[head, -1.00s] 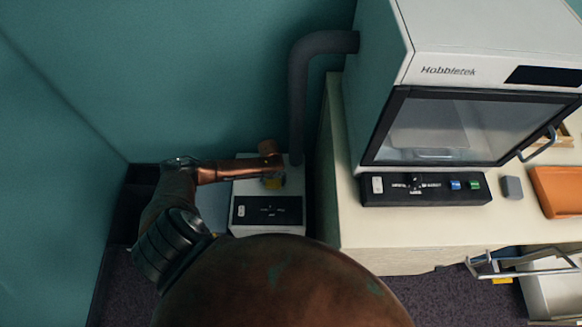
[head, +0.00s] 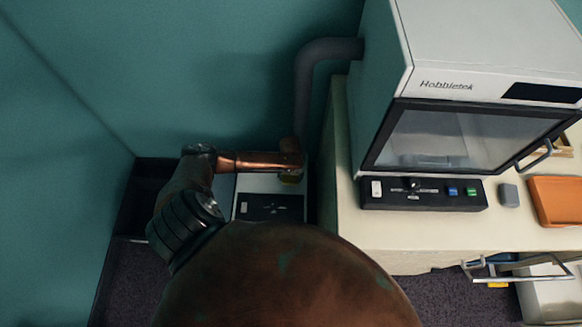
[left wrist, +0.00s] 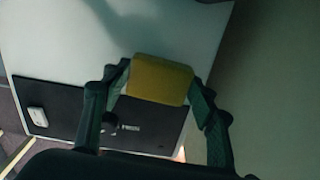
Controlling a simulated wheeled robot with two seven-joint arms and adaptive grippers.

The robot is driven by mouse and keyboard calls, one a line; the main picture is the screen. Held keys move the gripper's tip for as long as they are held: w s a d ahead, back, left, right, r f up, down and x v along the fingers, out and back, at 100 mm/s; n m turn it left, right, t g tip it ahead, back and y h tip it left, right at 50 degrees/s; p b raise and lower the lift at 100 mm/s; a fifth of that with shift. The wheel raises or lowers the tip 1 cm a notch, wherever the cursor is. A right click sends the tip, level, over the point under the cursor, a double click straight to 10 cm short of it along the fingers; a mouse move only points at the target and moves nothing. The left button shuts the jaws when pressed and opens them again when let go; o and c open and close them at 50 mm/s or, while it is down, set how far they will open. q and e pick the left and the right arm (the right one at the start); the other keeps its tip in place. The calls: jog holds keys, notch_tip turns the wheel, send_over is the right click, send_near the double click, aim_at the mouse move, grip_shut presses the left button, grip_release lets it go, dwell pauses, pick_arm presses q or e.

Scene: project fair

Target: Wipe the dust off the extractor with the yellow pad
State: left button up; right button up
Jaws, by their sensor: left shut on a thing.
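The extractor (head: 258,183) is a low white box with a black control panel on its front, standing beside the cream bench with a grey pipe (head: 304,90) rising behind it. The left wrist view also shows its pale top (left wrist: 60,45). My left gripper (left wrist: 160,84) is shut on the yellow pad (left wrist: 160,78), which sits between its fingertips over the right part of the top. I cannot tell whether the pad touches it. In the head view only a sliver of the pad (head: 289,179) shows under my wrist. I cannot make out dust. My right gripper is out of view.
The cream bench (head: 400,238) stands close on the right. It carries a Hobbletek cabinet (head: 430,140), a black control box (head: 425,194), a grey block (head: 508,195) and an orange tray (head: 557,198). Teal walls (head: 180,80) close in behind and left.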

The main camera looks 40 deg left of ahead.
pick_arm(q)
jog(key=shift+w+r+p, duration=0.15)
jog(key=shift+r+p, duration=0.5)
jog(key=shift+r, duration=0.3)
jog(key=shift+r+p, duration=1.4)
jog(key=shift+r, duration=0.15)
jog(key=shift+s+f, duration=0.1)
jog(key=shift+s, duration=0.1)
